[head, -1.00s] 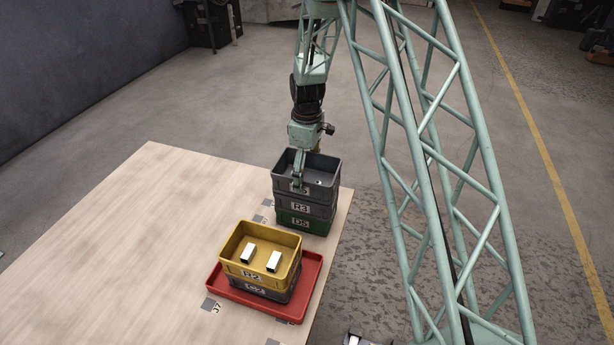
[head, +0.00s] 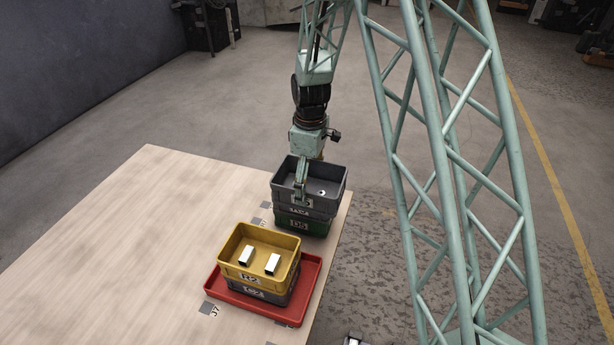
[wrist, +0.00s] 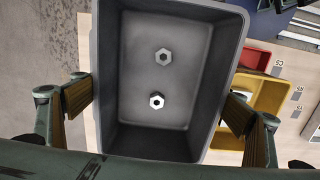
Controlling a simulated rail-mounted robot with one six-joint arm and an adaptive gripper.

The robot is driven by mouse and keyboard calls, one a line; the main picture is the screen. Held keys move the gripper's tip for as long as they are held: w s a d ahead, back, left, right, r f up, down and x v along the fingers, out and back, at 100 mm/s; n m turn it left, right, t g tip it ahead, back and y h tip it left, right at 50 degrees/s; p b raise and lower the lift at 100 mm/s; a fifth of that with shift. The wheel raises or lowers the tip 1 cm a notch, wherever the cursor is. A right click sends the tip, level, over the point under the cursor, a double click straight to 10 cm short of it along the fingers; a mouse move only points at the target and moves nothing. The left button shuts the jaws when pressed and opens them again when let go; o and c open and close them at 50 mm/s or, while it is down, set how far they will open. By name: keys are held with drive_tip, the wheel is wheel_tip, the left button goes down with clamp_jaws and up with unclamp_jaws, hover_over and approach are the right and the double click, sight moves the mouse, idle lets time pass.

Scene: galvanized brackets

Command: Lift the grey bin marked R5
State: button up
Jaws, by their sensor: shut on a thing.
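The grey bin (head: 335,182) is at the top of a stack near the table's right edge. Its front label is partly covered by my finger; only a 5 can be made out. In the wrist view the bin (wrist: 170,95) holds two hexagonal nuts. My gripper (head: 308,180) is shut on the bin, and the wrist view shows the fingers (wrist: 160,103) at the outsides of its two long walls. Below it are a grey bin marked R3 (head: 299,211), its label partly hidden, and a green bin marked D5 (head: 298,225). I cannot tell whether a gap separates the top two bins.
A yellow bin (head: 260,235) marked R2 with two pale blocks sits on another grey bin (head: 255,290) in a red tray (head: 312,275), in front of the stack. The pale wooden table (head: 150,230) is clear to the left.

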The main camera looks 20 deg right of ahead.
drive_tip(key=s, duration=0.8)
drive_tip(key=shift+a+r, duration=0.3)
drive_tip(key=shift+r, duration=0.1)
drive_tip(key=shift+s, duration=0.1)
